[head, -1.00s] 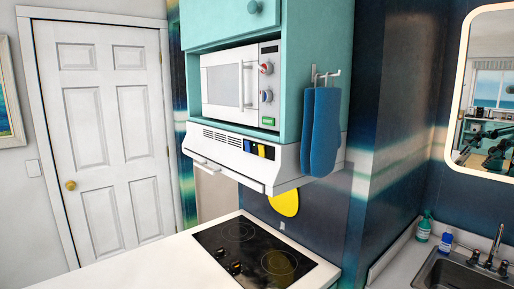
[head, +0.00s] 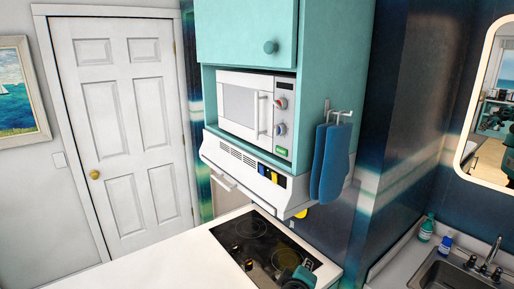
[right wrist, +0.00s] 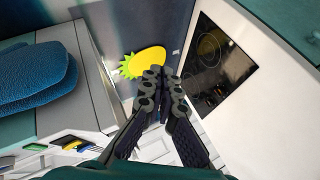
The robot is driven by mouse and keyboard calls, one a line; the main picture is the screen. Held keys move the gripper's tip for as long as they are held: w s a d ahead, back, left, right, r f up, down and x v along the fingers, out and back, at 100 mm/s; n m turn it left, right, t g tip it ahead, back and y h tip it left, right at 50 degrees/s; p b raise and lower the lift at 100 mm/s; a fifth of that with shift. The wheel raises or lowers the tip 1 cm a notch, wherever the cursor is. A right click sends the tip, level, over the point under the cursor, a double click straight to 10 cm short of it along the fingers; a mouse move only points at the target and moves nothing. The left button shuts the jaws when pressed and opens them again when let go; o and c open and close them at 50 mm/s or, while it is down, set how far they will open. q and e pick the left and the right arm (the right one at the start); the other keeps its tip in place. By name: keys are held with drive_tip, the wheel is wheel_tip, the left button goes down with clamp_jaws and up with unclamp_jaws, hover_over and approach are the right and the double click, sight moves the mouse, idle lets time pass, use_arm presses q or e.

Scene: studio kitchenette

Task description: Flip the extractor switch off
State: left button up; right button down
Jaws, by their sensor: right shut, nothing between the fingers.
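The white extractor hood (head: 229,156) is under the microwave in the head view. A dark switch panel with a yellow switch (head: 274,177) and a blue switch (head: 262,170) is on its front face. The panel also shows at the lower left of the right wrist view, with a yellow switch (right wrist: 75,144); the exact switch positions are too small to tell. My right gripper (head: 300,272) is at the bottom of the head view, in front of the cooktop and below the hood. In the right wrist view its fingers (right wrist: 165,75) are together and empty, apart from the panel. My left gripper is not in view.
Blue oven mitts (head: 331,160) hang on the cabinet side right of the hood. A microwave (head: 256,112) sits above it. The black cooktop (head: 250,237) is set in the white counter (head: 160,255). A yellow pineapple shape (right wrist: 148,62) is on the wall. A sink (head: 450,270) is at right.

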use_arm(q)
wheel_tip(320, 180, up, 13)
drive_tip(key=p, duration=1)
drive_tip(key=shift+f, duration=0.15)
use_arm(e)
drive_tip(key=w+a+r+n+t+y, duration=0.1)
drive_tip(key=w+a+r+n+t, duration=0.2)
drive_tip(key=a+r, duration=0.5)
drive_tip(key=w+a+r+n+t+y, duration=0.1)
drive_tip(key=w+a+r+n+t, duration=0.2)
drive_tip(key=a+r, duration=0.6)
drive_tip(key=shift+w+a+n+t, duration=0.3)
drive_tip(key=shift+w+a+n, duration=0.25)
drive_tip(key=shift+n, duration=0.55)
drive_tip(key=shift+r, duration=0.1)
drive_tip(key=p, duration=0.2)
approach(259, 167)
drive_tip(key=w+a, duration=0.2)
drive_tip(key=w, duration=0.2)
drive_tip(key=w+d, duration=0.1)
drive_tip(key=d+p, duration=0.1)
drive_tip(key=d, duration=0.1)
drive_tip(key=shift+w+r, duration=0.15)
drive_tip(key=shift+w, duration=0.2)
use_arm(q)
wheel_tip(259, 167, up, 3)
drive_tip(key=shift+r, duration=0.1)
use_arm(e)
drive_tip(key=shift+w, duration=0.1)
